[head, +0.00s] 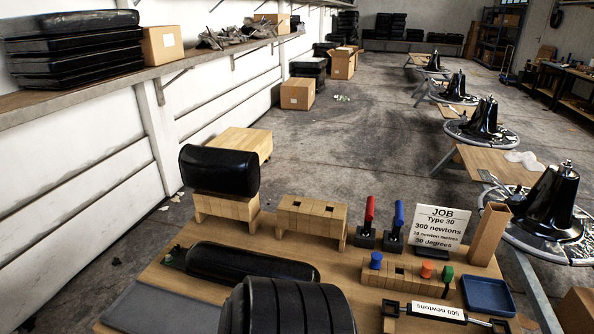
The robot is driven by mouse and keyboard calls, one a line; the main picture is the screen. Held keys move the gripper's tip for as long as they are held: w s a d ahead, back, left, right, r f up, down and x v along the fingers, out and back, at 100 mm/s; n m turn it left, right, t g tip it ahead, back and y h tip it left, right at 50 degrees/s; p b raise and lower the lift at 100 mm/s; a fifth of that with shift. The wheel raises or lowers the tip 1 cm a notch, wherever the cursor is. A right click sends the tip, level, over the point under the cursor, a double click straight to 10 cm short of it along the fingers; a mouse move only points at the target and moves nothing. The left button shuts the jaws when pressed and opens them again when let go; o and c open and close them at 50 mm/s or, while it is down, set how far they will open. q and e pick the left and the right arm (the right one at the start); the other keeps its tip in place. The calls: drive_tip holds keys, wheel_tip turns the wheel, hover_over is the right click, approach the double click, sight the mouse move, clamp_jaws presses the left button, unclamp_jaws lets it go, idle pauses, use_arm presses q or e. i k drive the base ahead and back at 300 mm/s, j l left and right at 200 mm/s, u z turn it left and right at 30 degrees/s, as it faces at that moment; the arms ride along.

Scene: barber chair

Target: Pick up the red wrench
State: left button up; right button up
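The red wrench (370,211) appears as an upright red handle standing in a small black holder (366,239) on the wooden worktable. Its lower part is hidden in the holder. A similar blue-handled tool (399,215) stands in its own black holder just to the right. Neither of my grippers is in view.
A JOB sign (440,223) and an open wooden box (489,234) stand right of the tools. A slotted wooden block (312,216) is to the left. A peg rack (402,277), blue tray (488,294) and black padded cylinders (285,306) lie nearer. Barber chair parts (556,205) stand at right.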

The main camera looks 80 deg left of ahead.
sight(369, 215)
drive_tip(key=i+u, duration=0.15)
drive_tip(key=u, duration=2)
drive_tip(key=k+u, duration=0.1)
drive_tip(key=u, duration=0.35)
drive_tip(key=k+u, duration=0.1)
drive_tip(key=u, duration=0.4)
drive_tip(key=k+j+u, duration=0.1)
drive_tip(key=u, duration=0.35)
